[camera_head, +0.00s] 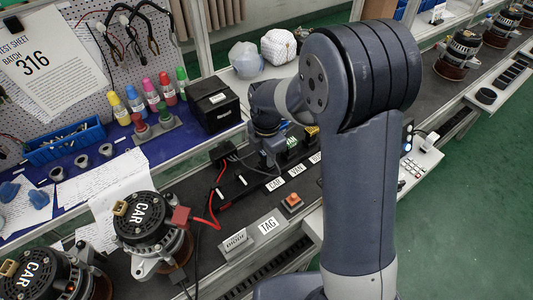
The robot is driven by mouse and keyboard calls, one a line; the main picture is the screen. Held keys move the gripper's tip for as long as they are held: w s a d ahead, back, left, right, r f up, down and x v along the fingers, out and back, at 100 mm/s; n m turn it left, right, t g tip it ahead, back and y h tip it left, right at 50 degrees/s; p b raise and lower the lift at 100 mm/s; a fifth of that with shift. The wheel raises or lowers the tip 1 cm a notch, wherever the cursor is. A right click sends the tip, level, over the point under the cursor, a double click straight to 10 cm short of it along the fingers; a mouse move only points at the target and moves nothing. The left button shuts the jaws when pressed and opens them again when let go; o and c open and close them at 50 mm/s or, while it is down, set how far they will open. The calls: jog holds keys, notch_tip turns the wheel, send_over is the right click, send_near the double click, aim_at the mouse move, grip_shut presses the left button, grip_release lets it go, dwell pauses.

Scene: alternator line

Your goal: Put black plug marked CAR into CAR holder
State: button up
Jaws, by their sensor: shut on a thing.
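My gripper (268,155) points down beside the row of holders, behind the white labels. It is shut on the black plug, which is mostly hidden by the fingers; its marking cannot be read. The CAR holder's white label (274,184) is on the dark rail just in front of and below my gripper. I cannot tell whether the plug touches the holder. The VAN label (297,170) is to its right, with a green-marked plug (292,142) behind it. A dark block (222,152) with red and black wires is left of my gripper.
Two alternators marked CAR (145,222) stand at the lower left, one with a red clip (181,217) and cable. A TAG label (268,225) and an orange button (292,201) are in front. A black box (213,104) and coloured bottles (151,95) stand behind.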

jog(key=shift+f+b, duration=0.5)
jog(key=shift+f, duration=0.3)
jog(key=o, duration=1.1)
jog(key=shift+c, duration=0.2)
jog(key=shift+r, duration=0.15)
notch_tip(320, 180, up, 11)
jog(key=shift+f, duration=0.15)
jog(key=shift+f, duration=0.15)
notch_tip(320, 180, down, 10)
jog(key=shift+r+p, duration=0.1)
jog(key=shift+p, duration=0.25)
